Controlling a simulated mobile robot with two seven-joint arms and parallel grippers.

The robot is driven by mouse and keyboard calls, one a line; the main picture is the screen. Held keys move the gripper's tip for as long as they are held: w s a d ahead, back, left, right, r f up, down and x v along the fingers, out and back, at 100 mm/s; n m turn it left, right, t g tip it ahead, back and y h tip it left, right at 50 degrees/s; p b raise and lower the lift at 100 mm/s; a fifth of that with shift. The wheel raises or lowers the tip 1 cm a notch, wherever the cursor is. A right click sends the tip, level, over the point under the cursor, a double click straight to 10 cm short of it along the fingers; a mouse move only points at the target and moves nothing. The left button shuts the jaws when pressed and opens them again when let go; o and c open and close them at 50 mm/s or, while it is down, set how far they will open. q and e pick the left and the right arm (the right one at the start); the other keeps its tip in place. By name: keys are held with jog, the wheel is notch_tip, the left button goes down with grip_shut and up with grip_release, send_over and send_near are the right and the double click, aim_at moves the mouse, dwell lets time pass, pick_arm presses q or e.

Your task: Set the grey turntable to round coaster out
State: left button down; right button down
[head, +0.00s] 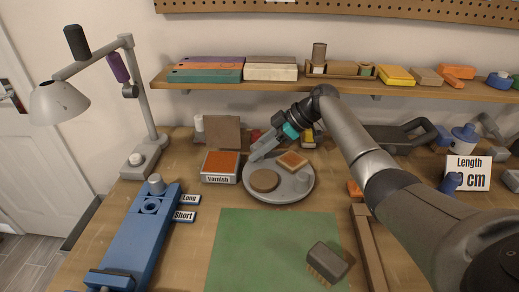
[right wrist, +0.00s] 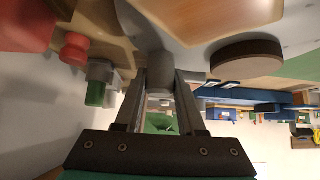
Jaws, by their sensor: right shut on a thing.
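The grey turntable (head: 280,197) lies on the bench, right of the varnish box. On it are a round brown coaster (head: 264,180) at the front left, a square orange-topped piece (head: 293,160) at the back and a small grey cylinder (head: 303,176) at the right. The round coaster (right wrist: 247,56) also shows in the right wrist view. My right gripper (head: 256,152) reaches to the turntable's back-left edge. In the right wrist view its fingers (right wrist: 160,92) are shut on a grey peg (right wrist: 160,72) beside the turntable. My left gripper is out of view.
The varnish box (head: 219,166) stands close left of the turntable, with a brown board (head: 222,132) behind it. A green mat (head: 270,250) lies in front, with a brush (head: 328,262) on it. A blue fixture (head: 138,235) is at left; a shelf (head: 340,80) runs above.

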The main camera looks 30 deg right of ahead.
dwell(0.3)
jog(key=c, duration=0.5)
grip_release()
